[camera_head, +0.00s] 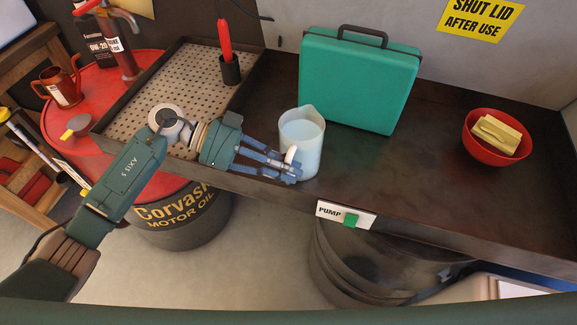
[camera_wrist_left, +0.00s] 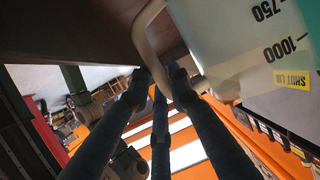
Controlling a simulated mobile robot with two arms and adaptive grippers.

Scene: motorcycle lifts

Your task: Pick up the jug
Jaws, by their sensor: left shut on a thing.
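The jug (camera_head: 303,142) is pale and translucent, with a spout and a handle. It stands upright on the dark bench, left of the green case. My left gripper (camera_head: 291,168) is at the jug's near left side, with its fingers shut on the handle. In the left wrist view the jug (camera_wrist_left: 235,40) fills the upper right and shows volume marks of 750 and 1000. There the gripper's fingers (camera_wrist_left: 165,85) meet at the lower part of the pale handle. I cannot tell whether the jug's base touches the bench. My right gripper is out of view.
The green case (camera_head: 358,82) stands close behind the jug. A red bowl (camera_head: 497,137) with yellow blocks is at the right of the dark bench (camera_head: 420,170). A perforated tray (camera_head: 185,92) and a black cup with a red-handled tool (camera_head: 226,50) are at left. The bench's middle right is clear.

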